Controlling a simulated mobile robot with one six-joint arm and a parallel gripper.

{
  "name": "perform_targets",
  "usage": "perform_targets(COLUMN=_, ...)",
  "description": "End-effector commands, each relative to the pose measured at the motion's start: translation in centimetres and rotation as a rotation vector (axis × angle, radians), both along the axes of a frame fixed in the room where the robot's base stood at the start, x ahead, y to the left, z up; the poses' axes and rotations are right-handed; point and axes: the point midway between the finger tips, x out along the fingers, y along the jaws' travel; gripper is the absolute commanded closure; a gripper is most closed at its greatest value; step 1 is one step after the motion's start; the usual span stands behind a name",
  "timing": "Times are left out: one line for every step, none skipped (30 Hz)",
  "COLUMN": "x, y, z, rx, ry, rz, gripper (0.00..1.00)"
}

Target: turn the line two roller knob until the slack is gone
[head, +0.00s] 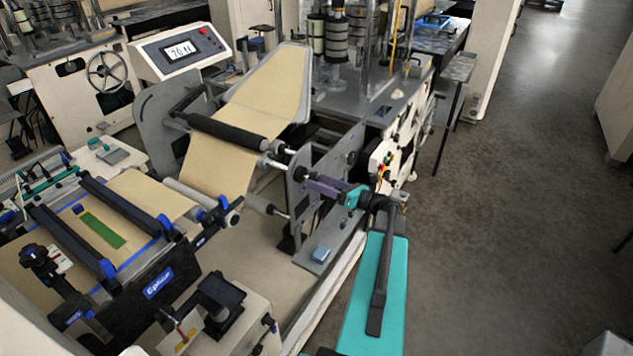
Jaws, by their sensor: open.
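A brown kraft paper web (275,85) runs over a dark roller (228,128) and hangs down in front of it toward the lower machine. The roller's silver shaft end (267,146) sticks out on the right. A small round grey part (299,173), possibly the knob, sits at the grey side plate. My gripper (306,182), with a purple body and a teal wrist, comes in from the right. Its jaws are open beside that round part. The fingertips are small and dark here, so I cannot tell if they touch or surround it.
A display box (180,52) with a red button stands behind the roller, its reading hard to make out. A splice table (60,262) with black and blue clamp bars and a green strip is at lower left. A small blue block (320,254) lies on the frame. The floor (520,200) at right is clear.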

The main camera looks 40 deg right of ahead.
Motion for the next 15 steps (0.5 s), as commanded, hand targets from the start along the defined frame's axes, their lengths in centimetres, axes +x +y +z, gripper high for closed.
perform_targets(x=-0.5, y=-0.1, z=0.0, rx=0.000, ry=0.000, rz=-0.001, gripper=0.36)
perform_targets(x=-0.7, y=-0.2, z=0.0, rx=0.000, ry=-0.001, rz=0.000, gripper=0.36)
perform_targets(x=-1.0, y=-0.2, z=0.0, rx=0.000, ry=0.000, rz=-0.001, gripper=0.36)
perform_targets(x=-1.3, y=-0.3, z=0.0, rx=0.000, ry=0.000, rz=-0.001, gripper=0.36)
perform_targets(x=-1.5, y=-0.4, z=0.0, rx=0.000, ry=0.000, rz=-0.001, gripper=0.36)
perform_targets(x=-1.8, y=-0.4, z=0.0, rx=0.000, ry=0.000, rz=-0.001, gripper=0.36)
perform_targets(x=-2.0, y=-0.5, z=0.0, rx=0.000, ry=0.000, rz=-0.001, gripper=0.36)
perform_targets(x=-2.2, y=-0.5, z=0.0, rx=0.000, ry=0.000, rz=-0.001, gripper=0.36)
perform_targets(x=-2.5, y=-0.6, z=0.0, rx=0.000, ry=0.000, rz=-0.001, gripper=0.36)
perform_targets(x=-2.8, y=-0.7, z=0.0, rx=0.000, ry=0.000, rz=-0.001, gripper=0.36)
perform_targets(x=-3.0, y=-0.7, z=0.0, rx=0.000, ry=0.000, rz=-0.001, gripper=0.36)
perform_targets(x=-3.2, y=-0.8, z=0.0, rx=0.000, ry=0.000, rz=-0.001, gripper=0.36)
perform_targets(x=-3.3, y=-0.8, z=0.0, rx=0.000, ry=0.000, rz=-0.001, gripper=0.36)
perform_targets(x=-3.4, y=-0.8, z=0.0, rx=0.000, ry=0.001, rz=-0.001, gripper=0.36)
perform_targets(x=-3.5, y=-0.8, z=0.0, rx=0.000, ry=0.001, rz=0.000, gripper=0.36)
